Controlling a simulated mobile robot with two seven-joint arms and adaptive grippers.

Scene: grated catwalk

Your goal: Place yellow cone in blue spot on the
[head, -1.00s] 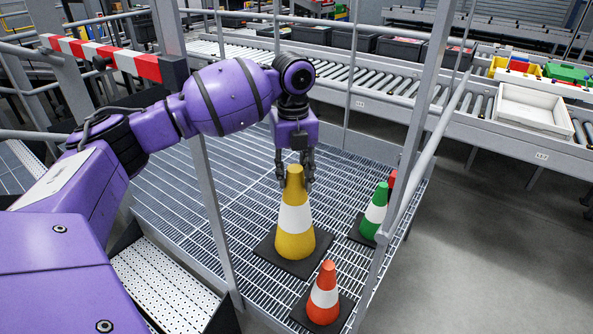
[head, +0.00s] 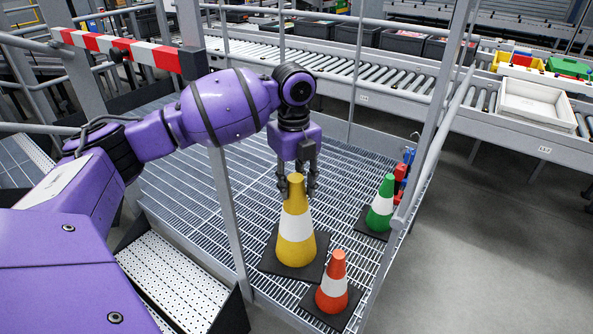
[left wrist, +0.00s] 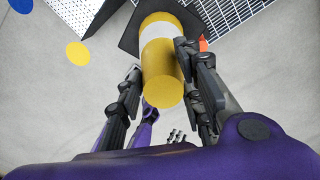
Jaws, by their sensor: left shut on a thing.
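The yellow cone (head: 296,235), with a white band and a black square base, stands upright at the middle of the grated catwalk in the head view. My left gripper (head: 297,190) is shut on its narrow top from above. In the left wrist view the cone (left wrist: 163,65) points at the camera between the fingers of my left gripper (left wrist: 160,78). I cannot tell whether its base touches the grating. A blue spot (left wrist: 20,5) shows on grey floor at the upper left edge. Small purple and grey parts low in that view may be my right arm; its jaws are unclear.
An orange cone (head: 332,285) stands close in front of the yellow one, and a green cone (head: 381,205) to its right. Red and blue items (head: 403,175) are behind the green cone. Railing posts (head: 228,210) border the catwalk. A yellow spot (left wrist: 77,53) lies near the blue one.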

